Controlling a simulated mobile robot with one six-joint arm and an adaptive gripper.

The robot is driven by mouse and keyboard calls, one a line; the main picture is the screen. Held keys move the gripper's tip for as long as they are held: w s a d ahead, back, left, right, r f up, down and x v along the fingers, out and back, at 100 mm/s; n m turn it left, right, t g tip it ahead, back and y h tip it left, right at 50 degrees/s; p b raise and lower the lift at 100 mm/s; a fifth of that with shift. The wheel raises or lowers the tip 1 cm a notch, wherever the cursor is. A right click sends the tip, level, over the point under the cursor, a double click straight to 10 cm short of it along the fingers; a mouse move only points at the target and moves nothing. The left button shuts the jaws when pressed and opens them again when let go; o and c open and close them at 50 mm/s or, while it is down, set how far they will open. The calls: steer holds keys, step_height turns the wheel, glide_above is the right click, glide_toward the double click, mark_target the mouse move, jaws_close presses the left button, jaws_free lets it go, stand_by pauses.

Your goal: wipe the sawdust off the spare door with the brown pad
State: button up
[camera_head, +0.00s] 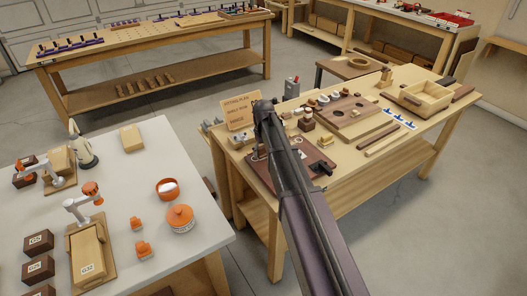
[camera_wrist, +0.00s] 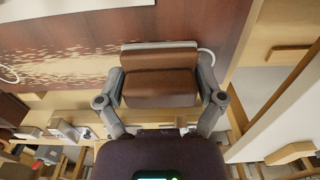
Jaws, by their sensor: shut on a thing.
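The brown pad (camera_wrist: 160,90) is a thick block held between the two grey fingers of my gripper (camera_wrist: 160,73) in the wrist view. Behind it is the spare door (camera_wrist: 200,22), a reddish-brown panel. Pale sawdust (camera_wrist: 75,68) lies in a broad patch to the left of the pad. A white curved line shows beside the pad's upper right. I cannot tell whether the pad touches the door. In the head view the door (camera_head: 258,166) lies on the right bench, partly behind my arm, which hides the pad and most of my gripper.
A white table (camera_head: 205,240) at the left holds orange containers (camera_head: 180,218) and blocks. Grey floor separates the benches.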

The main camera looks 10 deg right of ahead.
mark_target(256, 159)
steer(key=shift+s+a+f, duration=0.1)
steer(key=shift+s+a, duration=0.3)
steer(key=shift+a, duration=0.45)
steer(key=shift+s+a, duration=0.35)
steer(key=shift+a, duration=0.45)
steer(key=shift+w+d, duration=0.1)
steer(key=shift+w+d, duration=0.3)
steer(key=shift+d, duration=0.55)
steer(key=shift+w+d, duration=0.3)
steer(key=shift+d, duration=0.5)
steer(key=shift+w+d, duration=0.35)
steer(key=shift+d, duration=0.45)
steer(key=shift+w+d, duration=0.35)
steer(key=shift+d, duration=0.45)
steer(key=shift+w+d, duration=0.3)
steer(key=shift+d, duration=0.5)
steer(key=shift+w+d, duration=0.3)
steer(key=shift+d, duration=0.5)
